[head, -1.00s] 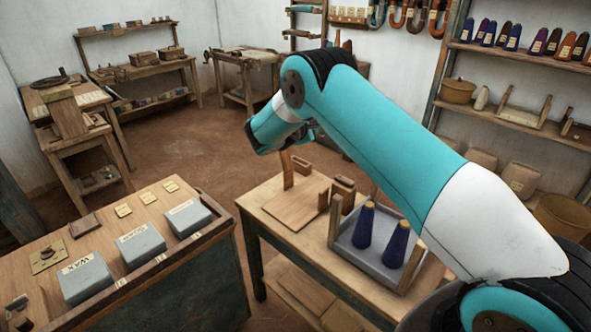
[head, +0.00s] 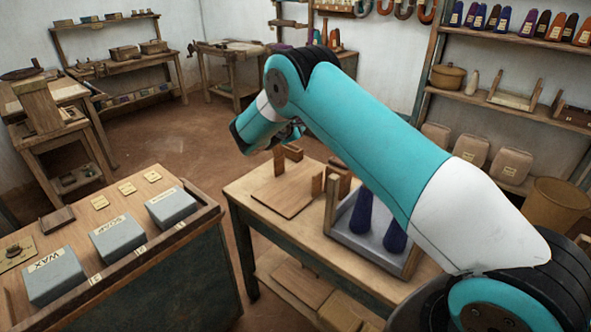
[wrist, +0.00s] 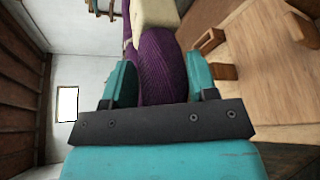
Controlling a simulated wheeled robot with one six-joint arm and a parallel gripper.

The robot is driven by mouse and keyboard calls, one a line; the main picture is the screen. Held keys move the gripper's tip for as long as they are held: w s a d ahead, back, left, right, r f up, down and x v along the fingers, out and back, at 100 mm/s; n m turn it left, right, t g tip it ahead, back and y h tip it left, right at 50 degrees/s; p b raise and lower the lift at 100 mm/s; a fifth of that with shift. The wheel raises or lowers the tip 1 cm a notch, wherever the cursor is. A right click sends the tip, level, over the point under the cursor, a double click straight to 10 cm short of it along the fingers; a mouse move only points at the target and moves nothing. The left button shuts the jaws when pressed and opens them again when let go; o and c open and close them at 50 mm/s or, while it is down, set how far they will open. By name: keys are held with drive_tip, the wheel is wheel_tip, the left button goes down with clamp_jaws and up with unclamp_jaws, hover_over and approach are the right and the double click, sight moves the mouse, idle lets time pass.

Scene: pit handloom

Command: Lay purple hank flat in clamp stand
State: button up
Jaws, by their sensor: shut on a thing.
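The purple hank (wrist: 162,65) is held between the two teal fingers of my gripper (wrist: 160,82) in the wrist view. A cream band or label (wrist: 153,12) lies across its far part. In the head view my arm's wrist end hangs left of the table's back, and the fingers and the hank are hidden there. A flat wooden base with small upright blocks (head: 287,197), which looks like the clamp stand, sits on the middle table. Wooden blocks (wrist: 209,41) also show to the right of the hank in the wrist view, apart from it.
A grey wood-sided tray (head: 347,238) with dark purple cones stands right of the base, partly behind my arm. A left bench holds grey boxes (head: 118,238), one marked WAX. Shelves (head: 510,115) line the right wall. Open floor (head: 190,140) lies behind the tables.

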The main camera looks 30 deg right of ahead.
drive_tip(key=b, duration=1.2)
hover_over(295, 202)
wheel_tip(295, 202, down, 13)
drive_tip(key=shift+w+d+f+b, duration=0.1)
drive_tip(key=shift+f+b, duration=2.35)
drive_tip(key=shift+f, duration=1.35)
drive_tip(key=shift+w+d+f+b, duration=0.1)
drive_tip(key=shift+f+b, duration=2.3)
drive_tip(key=shift+f, duration=1.4)
drive_tip(key=shift+s+f, duration=0.15)
drive_tip(key=shift+f, duration=0.05)
